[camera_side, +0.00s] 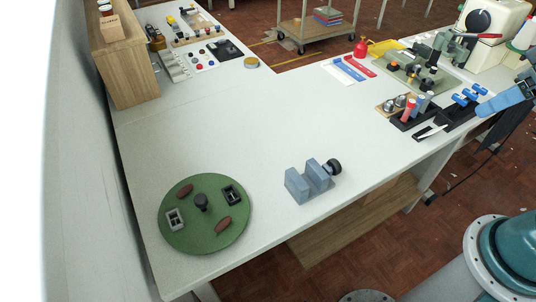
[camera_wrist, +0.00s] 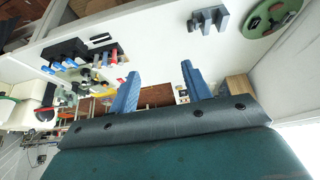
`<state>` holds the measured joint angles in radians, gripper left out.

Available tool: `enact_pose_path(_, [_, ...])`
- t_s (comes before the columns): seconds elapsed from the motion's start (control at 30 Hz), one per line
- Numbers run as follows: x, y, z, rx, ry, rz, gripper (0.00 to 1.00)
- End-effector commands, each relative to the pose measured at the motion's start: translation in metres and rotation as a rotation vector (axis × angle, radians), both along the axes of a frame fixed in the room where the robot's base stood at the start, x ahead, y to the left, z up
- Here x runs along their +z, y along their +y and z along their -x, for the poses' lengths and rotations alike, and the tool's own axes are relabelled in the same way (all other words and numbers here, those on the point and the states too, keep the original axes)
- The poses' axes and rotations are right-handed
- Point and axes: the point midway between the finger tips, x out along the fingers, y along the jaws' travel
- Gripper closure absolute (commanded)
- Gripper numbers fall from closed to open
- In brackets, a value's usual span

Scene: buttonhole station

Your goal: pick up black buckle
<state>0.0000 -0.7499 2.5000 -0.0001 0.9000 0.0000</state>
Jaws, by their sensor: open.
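The black buckle (camera_side: 232,194) is a small dark rectangular frame lying on the right part of the green round plate (camera_side: 205,243) in the side view. A grey buckle (camera_side: 175,219) lies on the plate's left side, and a dark knob (camera_side: 201,202) stands at its centre. The green plate also shows in the wrist view (camera_wrist: 254,27), at the upper right, where I cannot make out the black buckle clearly. My gripper (camera_wrist: 160,69) has two blue fingers, spread apart and empty. It is far from the plate, partly cut off at the side view's right edge.
Two brown toggles (camera_side: 184,190) (camera_side: 223,226) share the plate. A blue-grey block with a black knob (camera_side: 309,182) stands right of the plate near the table's front edge. Black holders with tools (camera_side: 412,118) stand at right. A wooden cabinet (camera_side: 127,66) rises at left. The middle of the white table (camera_side: 240,125) is clear.

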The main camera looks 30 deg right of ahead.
Motion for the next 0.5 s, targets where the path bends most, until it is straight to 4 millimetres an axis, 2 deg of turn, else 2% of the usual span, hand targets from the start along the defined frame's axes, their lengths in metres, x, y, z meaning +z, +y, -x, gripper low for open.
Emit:
enact_pose_path(0.03, [0.0, 0.0, 0.0, 0.0, 0.0, 0.0, 0.42])
enact_pose_path(0.1, [0.0, 0.0, 0.0, 0.0, 0.0, 0.0, 0.33])
enact_pose_path(0.5, [0.0022, 0.0013, -0.0036, 0.015, 0.004, 0.004, 0.33])
